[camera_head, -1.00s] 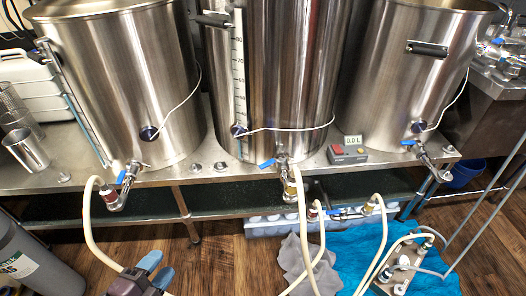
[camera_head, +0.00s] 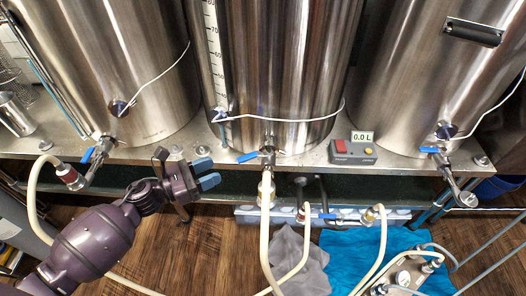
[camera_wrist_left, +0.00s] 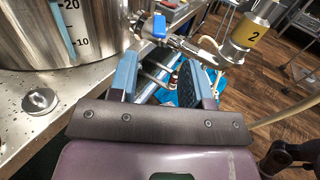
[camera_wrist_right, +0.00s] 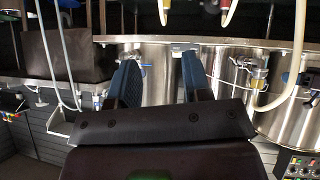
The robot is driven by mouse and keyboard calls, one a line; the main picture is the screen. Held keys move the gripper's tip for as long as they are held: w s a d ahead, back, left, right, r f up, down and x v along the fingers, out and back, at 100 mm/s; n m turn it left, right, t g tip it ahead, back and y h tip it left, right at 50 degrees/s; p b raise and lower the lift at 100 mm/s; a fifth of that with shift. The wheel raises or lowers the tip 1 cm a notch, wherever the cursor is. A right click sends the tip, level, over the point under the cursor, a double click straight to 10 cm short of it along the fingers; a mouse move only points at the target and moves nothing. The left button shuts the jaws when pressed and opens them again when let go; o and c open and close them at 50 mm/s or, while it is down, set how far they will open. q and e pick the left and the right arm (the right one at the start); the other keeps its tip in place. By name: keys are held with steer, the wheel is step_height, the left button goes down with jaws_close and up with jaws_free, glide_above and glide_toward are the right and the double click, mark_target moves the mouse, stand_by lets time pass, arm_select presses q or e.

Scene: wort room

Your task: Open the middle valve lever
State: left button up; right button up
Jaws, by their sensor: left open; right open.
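The middle valve (camera_head: 267,152) sits low on the front of the middle steel kettle (camera_head: 275,60). Its blue lever (camera_head: 240,158) points left, roughly across the pipe. In the left wrist view the blue lever (camera_wrist_left: 159,27) stands above and beyond the fingers, beside a fitting marked 2 (camera_wrist_left: 250,32). My left gripper (camera_head: 207,173) is open and empty, left of and slightly below the lever, not touching it. Its open fingers also show in the left wrist view (camera_wrist_left: 165,75). My right gripper (camera_wrist_right: 160,75) is open and empty in the right wrist view; I cannot make it out surely in the head view.
Left (camera_head: 88,155) and right (camera_head: 430,150) blue levers sit on the neighbouring kettles. A pale hose (camera_head: 266,215) hangs from the middle valve. A 0.0 L meter (camera_head: 353,152) stands on the bench right of it. More hoses hang below, above a blue cloth (camera_head: 345,255).

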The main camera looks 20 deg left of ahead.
mark_target(247, 156)
arm_select(q)
steer(key=x, duration=1.1)
steer(key=shift+a+f+b, duration=0.1)
steer(key=shift+b, duration=0.3)
jaws_close()
